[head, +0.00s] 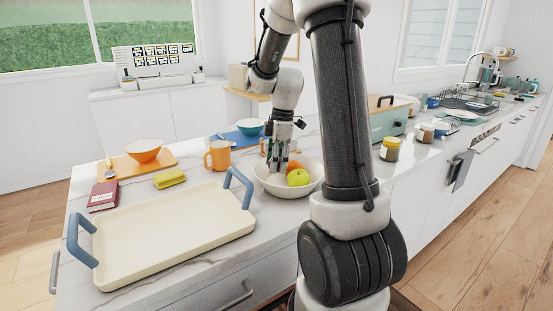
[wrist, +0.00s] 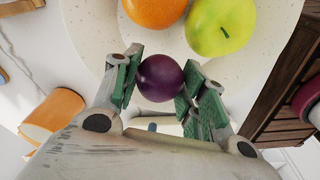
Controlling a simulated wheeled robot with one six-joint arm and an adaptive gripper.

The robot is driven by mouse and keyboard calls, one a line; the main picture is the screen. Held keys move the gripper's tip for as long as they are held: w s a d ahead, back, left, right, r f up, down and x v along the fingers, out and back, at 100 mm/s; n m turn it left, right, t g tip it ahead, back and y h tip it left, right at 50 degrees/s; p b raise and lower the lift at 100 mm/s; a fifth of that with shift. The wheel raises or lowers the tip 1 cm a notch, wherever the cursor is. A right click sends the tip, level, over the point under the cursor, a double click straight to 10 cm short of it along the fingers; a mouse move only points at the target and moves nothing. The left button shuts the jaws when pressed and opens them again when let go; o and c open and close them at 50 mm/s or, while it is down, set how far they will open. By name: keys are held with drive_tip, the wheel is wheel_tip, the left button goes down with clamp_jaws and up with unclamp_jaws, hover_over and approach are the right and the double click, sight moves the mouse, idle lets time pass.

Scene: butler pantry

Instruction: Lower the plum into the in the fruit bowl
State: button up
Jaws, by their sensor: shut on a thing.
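In the wrist view the dark purple plum (wrist: 160,78) sits between the green-padded fingers of my gripper (wrist: 158,88), which is shut on it. Behind it is the speckled off-white fruit bowl (wrist: 92,30), holding an orange (wrist: 155,8) and a yellow-green apple (wrist: 221,26). In the head view my gripper (head: 277,163) points down at the left side of the fruit bowl (head: 273,186). The orange (head: 295,167) and the apple (head: 298,178) lie toward its middle and right. The plum is hidden there by the fingers. I cannot tell whether it touches the bowl.
An orange mug (head: 218,155) stands just left of the bowl. A large cream tray (head: 175,236) with blue handles fills the front left counter. A yellow sponge (head: 170,178), a dark red book (head: 103,196) and an orange bowl (head: 143,150) lie beyond it. Jars (head: 390,149) stand at right.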

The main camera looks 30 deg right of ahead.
drive_tip(key=shift+f, duration=0.15)
idle(0.5)
drive_tip(key=o, duration=1.1)
